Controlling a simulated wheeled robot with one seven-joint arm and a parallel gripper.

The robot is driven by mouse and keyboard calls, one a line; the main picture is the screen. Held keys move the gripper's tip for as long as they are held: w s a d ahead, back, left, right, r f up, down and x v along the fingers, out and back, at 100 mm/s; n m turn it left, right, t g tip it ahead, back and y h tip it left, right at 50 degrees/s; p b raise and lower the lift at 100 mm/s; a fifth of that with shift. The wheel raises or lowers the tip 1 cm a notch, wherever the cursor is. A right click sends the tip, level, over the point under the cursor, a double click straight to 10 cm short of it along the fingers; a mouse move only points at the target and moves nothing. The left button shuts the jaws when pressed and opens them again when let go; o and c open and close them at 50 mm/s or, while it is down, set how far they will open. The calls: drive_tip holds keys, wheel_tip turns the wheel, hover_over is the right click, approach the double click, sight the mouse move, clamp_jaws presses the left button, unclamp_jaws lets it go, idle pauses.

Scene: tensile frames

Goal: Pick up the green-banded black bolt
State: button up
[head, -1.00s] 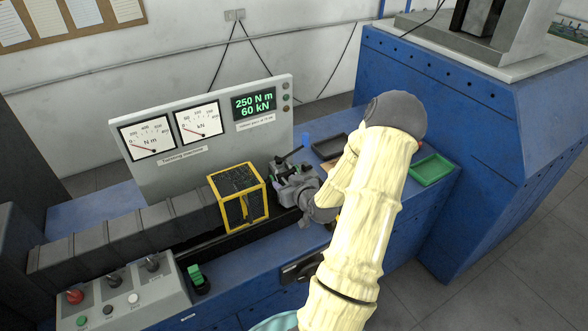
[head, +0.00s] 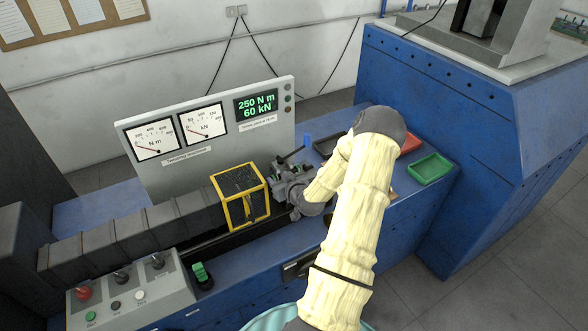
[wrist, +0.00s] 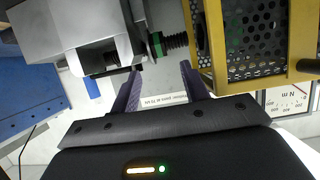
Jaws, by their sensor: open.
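The green-banded black bolt (wrist: 172,42) shows in the wrist view, lying sideways with its green band (wrist: 157,44) at the left and black thread to the right. It sits between a grey machine grip (wrist: 75,30) and a yellow-framed mesh cage (wrist: 250,45). My gripper (wrist: 160,70) is open, its two dark purple fingers apart and pointing toward the bolt. The bolt lies just beyond the fingertips; nothing is visible between them. In the head view, the grey grip (head: 292,185) is partly hidden by my arm, and I cannot make out the bolt clearly.
The yellow cage (head: 240,195) stands left of the grip in the head view. A gauge panel (head: 215,135) rises behind. Right of it are a black tray (head: 326,144), a red tray (head: 411,143) and a green tray (head: 430,168). A control box (head: 130,297) is at front left.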

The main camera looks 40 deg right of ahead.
drive_tip(key=shift+p+x, duration=0.55)
drive_tip(key=shift+x, duration=0.9)
drive_tip(key=shift+c, duration=0.2)
clamp_jaws()
